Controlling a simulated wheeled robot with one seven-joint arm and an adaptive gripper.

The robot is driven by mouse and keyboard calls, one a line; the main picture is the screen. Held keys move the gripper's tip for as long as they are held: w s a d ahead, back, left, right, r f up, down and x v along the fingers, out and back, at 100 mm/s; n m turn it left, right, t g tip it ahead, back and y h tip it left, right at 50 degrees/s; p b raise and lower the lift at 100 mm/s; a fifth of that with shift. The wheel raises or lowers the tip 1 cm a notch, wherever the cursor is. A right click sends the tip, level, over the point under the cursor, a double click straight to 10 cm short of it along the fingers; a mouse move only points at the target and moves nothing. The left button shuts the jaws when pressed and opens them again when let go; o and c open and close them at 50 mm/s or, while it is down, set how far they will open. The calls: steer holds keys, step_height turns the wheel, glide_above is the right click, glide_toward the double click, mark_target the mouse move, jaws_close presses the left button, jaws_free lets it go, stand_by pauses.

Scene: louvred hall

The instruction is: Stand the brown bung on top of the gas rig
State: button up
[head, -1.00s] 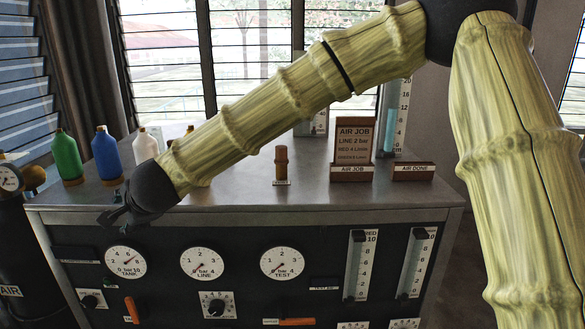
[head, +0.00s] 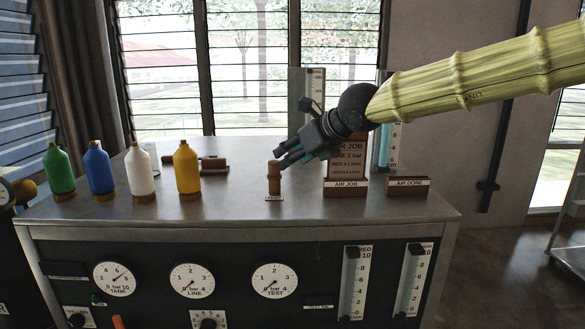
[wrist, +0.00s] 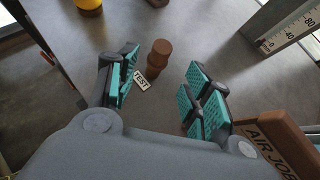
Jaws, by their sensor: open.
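The brown bung (head: 275,184) stands upright on the grey top of the gas rig (head: 235,207), just behind a small TEST label. In the wrist view the bung (wrist: 159,60) shows beyond the fingertips, between the two fingers and nearer the left one. My gripper (head: 281,158) is open and empty, coming in from the upper right with its fingertips close above the bung. Its teal pads are spread apart in the wrist view (wrist: 163,82). From these views I cannot tell whether a fingertip touches the bung.
The AIR JOB board (head: 346,178) stands right of the bung, close under my gripper, with the AIR DONE block (head: 408,186) beyond it. Yellow (head: 187,170), white (head: 139,172), blue (head: 98,170) and green (head: 59,170) bottles line the left.

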mark_target(275, 175)
steer(key=shift+b+x, duration=1.2)
steer(key=shift+x, duration=3.75)
steer(key=shift+d, duration=0.1)
jaws_close()
